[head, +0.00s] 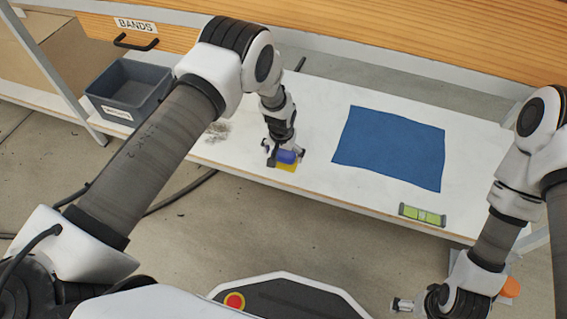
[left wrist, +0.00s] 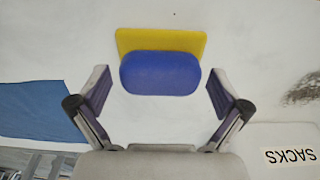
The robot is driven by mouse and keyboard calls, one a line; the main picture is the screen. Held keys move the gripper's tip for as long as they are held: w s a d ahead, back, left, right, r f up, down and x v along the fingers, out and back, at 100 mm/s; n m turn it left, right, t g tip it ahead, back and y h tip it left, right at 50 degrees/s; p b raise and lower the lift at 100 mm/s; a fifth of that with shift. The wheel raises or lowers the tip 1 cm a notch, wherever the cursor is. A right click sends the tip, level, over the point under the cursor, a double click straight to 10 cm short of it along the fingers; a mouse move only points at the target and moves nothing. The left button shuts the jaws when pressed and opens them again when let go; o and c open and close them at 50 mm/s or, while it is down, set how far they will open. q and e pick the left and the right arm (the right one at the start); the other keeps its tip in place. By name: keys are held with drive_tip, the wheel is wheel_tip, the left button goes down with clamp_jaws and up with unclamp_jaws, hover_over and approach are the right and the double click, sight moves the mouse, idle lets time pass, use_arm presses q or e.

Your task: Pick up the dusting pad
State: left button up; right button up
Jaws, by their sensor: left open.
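The dusting pad (head: 287,157) has a rounded blue top on a flat yellow base. It lies on the white bench near its front edge in the head view. My left gripper (head: 284,153) is open over it, pointing down. In the left wrist view the pad (left wrist: 160,73) sits ahead of the gripper (left wrist: 158,92), roughly centred between the two spread fingers, with clear gaps on both sides. I cannot tell the height gap exactly. My right gripper (head: 403,304) is low at the bottom right, away from the bench top, and its fingers are too small to judge.
A blue cloth (head: 390,148) lies flat right of the pad. A green level (head: 422,215) is near the front edge. A grey bin (head: 130,92) stands left, with a dark dust patch (head: 217,131) between. A drawer labelled BANDS (head: 136,25) is behind.

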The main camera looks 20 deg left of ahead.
use_arm(q)
drive_tip(key=shift+w+f, duration=0.1)
drive_tip(key=shift+f, duration=0.4)
drive_tip(key=shift+r, duration=0.15)
drive_tip(key=c, duration=1)
drive_tip(key=shift+c, duration=0.2)
